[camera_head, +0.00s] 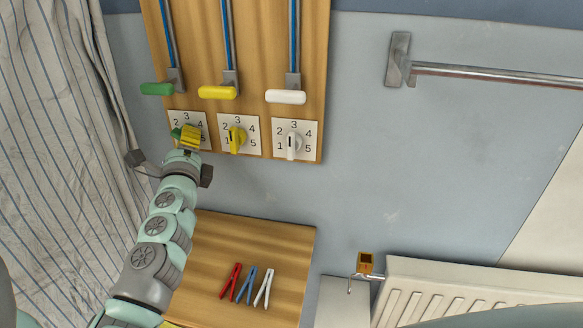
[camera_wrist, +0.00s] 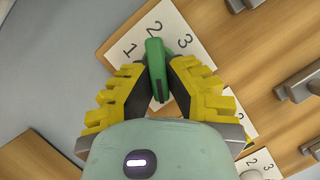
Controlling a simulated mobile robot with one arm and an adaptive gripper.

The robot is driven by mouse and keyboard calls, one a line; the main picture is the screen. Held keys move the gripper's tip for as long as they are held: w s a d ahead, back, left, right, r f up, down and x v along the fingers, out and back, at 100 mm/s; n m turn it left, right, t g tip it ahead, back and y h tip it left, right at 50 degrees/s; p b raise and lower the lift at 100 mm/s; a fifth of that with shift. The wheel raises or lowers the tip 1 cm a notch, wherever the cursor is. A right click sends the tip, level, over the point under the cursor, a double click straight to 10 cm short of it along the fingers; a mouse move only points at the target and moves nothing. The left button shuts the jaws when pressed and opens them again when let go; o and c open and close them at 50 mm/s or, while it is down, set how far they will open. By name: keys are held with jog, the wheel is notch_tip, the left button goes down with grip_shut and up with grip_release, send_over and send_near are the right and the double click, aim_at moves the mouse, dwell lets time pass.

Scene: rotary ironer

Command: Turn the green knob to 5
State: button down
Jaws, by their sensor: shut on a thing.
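The green knob (camera_wrist: 156,66) sits on a white dial plate (camera_wrist: 190,20) with black numbers. In the wrist view its visible end points near the 2; the 1 and 3 also show. My gripper (camera_wrist: 158,80), with ridged yellow fingers, is shut on the knob, one finger on each side. In the head view my gripper (camera_head: 188,137) covers most of the knob, with a bit of green (camera_head: 176,132) showing at its left near the 2. The 4 and 5 on this plate are partly or fully hidden.
Right of it on the wooden panel (camera_head: 265,55) are a yellow knob (camera_head: 236,140) and a white knob (camera_head: 292,146). Green (camera_head: 156,89), yellow (camera_head: 217,92) and white (camera_head: 286,97) lever handles hang just above. Striped cloth (camera_head: 50,150) hangs left. Clothespins (camera_head: 247,284) lie on a wooden surface below.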

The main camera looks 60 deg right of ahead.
jog(key=shift+s+f, duration=0.1)
jog(key=shift+f, duration=0.1)
jog(key=c, duration=1.4)
grip_release()
jog(key=shift+d, duration=0.1)
jog(key=o, duration=0.4)
jog(key=shift+d+r, duration=0.1)
jog(key=shift+d, duration=0.05)
jog(key=shift+s+a, duration=0.25)
jog(key=shift+a, duration=0.25)
jog(key=shift+v, duration=5.55)
jog(key=shift+d, duration=0.1)
